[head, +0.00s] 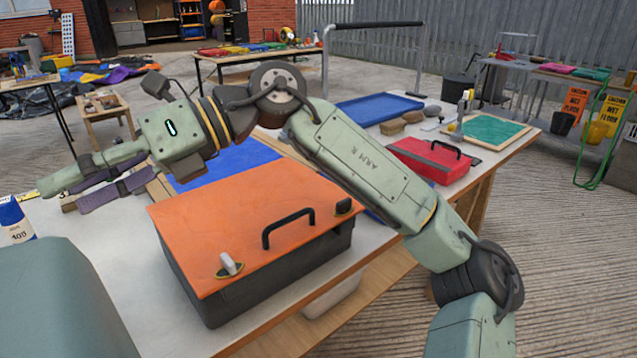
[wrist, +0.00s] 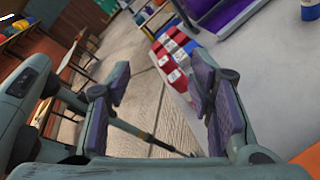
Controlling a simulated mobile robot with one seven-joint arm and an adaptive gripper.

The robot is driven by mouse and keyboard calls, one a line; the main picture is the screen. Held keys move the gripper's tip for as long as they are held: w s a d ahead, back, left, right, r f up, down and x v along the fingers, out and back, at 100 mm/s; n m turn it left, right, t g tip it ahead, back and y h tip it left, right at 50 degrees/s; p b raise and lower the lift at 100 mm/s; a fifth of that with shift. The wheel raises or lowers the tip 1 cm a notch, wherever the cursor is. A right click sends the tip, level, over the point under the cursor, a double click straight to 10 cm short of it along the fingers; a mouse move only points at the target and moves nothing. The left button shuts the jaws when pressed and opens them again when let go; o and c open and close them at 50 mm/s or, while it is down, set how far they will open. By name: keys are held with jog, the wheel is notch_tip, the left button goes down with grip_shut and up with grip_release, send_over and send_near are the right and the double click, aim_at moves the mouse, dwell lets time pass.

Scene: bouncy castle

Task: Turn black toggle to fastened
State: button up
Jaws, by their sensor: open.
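The black toggle (head: 344,206) sits on the right end of the front edge of the orange lid (head: 225,222), on a dark box. Its exact turn is too small to read. A pale grey toggle (head: 229,264) on a yellowish plate stands near the left end of that edge. A black handle (head: 288,228) is between them. The lid looks closed. My gripper (head: 62,195) is open and empty, left of the box and well away from the black toggle. In the wrist view my gripper (wrist: 162,85) has its purple-padded fingers apart with nothing between; neither toggle shows there.
The box stands on a pale worktable (head: 110,245). A red toolbox (head: 432,160) and a green-topped tray (head: 490,132) are at the right, a blue tray (head: 375,108) behind. My arm passes above and behind the box.

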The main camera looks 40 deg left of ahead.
jog(key=w+a+f+m+t, duration=0.2)
jog(key=w+a+f+t, duration=0.15)
jog(key=w, duration=0.45)
jog(key=m+t+h+p, duration=0.35)
jog(key=m+t, duration=0.25)
jog(key=t, duration=0.5)
send_over(344, 201)
jog(key=b, duration=0.1)
jog(key=shift+h, duration=0.25)
notch_tip(344, 201, down, 10)
jog(key=shift+w+r, duration=0.1)
jog(key=shift+c, duration=0.3)
grip_shut()
